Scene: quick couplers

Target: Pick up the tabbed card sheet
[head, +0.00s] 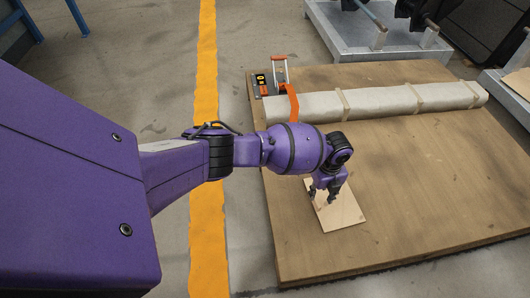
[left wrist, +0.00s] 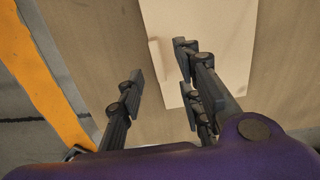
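In the left wrist view my left gripper (left wrist: 160,88) is open and empty, with one finger over the bare board left of the sheet and the others over the sheet. I cannot tell whether they touch it. My right gripper is not in view.
The board (head: 440,185) has free room right of the sheet. A long beige strapped roll (head: 385,101) lies behind, beside an orange strip (head: 292,104) and a small clamp-like device (head: 281,72). Grey metal frames (head: 380,45) stand farther back. A yellow floor line (head: 207,240) runs left of the board.

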